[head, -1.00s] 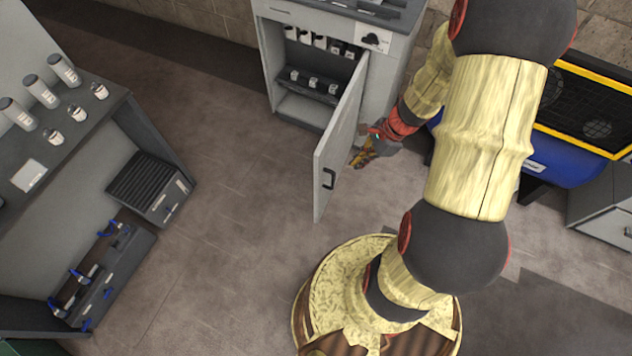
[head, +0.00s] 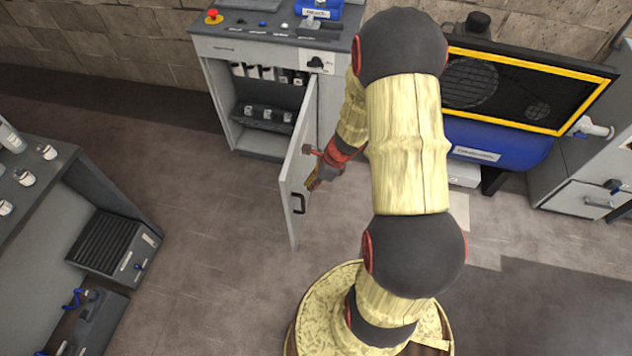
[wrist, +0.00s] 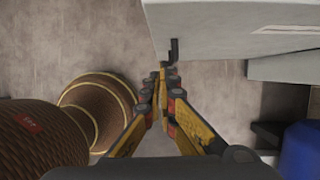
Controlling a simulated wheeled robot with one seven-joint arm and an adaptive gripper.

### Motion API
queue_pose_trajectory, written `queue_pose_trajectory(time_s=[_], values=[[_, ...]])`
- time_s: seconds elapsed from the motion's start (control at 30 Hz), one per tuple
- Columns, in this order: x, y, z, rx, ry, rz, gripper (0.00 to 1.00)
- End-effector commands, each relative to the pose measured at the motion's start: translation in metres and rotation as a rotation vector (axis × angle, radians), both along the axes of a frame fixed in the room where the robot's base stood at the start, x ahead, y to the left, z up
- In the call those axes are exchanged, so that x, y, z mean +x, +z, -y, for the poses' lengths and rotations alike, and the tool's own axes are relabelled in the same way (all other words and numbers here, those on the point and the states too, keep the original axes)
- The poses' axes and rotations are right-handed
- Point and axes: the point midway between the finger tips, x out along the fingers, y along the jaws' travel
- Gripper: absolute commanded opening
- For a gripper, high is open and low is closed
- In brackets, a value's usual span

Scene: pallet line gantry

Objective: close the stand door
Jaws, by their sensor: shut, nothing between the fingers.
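The stand door (head: 298,176) is a light grey panel that stands wide open, swung out toward me from the right side of the grey stand (head: 222,100). A dark handle (head: 299,204) sits on its left face near the free edge. My gripper (head: 312,184) is shut and empty on the right side of the door, close to it; whether it touches cannot be told. In the wrist view the door (wrist: 235,28) fills the top right, and my gripper's closed fingertips (wrist: 163,72) are near its lower edge. The handle (wrist: 173,50) shows just beyond the tips.
The stand's shelves hold several small items (head: 265,113). A blue machine with a yellow-framed dark screen (head: 530,90) is at the right. A grey workbench (head: 60,165) and a ribbed box (head: 112,245) are at the left. The floor left of the door is clear.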

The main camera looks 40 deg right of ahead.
Motion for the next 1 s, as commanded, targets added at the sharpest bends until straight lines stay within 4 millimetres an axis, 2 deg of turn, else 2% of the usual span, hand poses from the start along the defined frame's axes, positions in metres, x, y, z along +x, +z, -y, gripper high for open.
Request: queue_pose_trajectory(time_s=[0.03,0.17,0.3,0.43,1.0], values=[[0.003,-0.014,-0.004,0.002,0.002,-0.002,0.0],[0.009,-0.036,-0.009,0.0,0.002,-0.002,0.0],[0.027,-0.029,-0.024,-0.002,0.006,0.001,0.0],[0.035,-0.029,-0.031,0.0,0.003,0.0,0.0],[0.041,-0.028,-0.037,0.0,-0.003,0.0,0.0]])
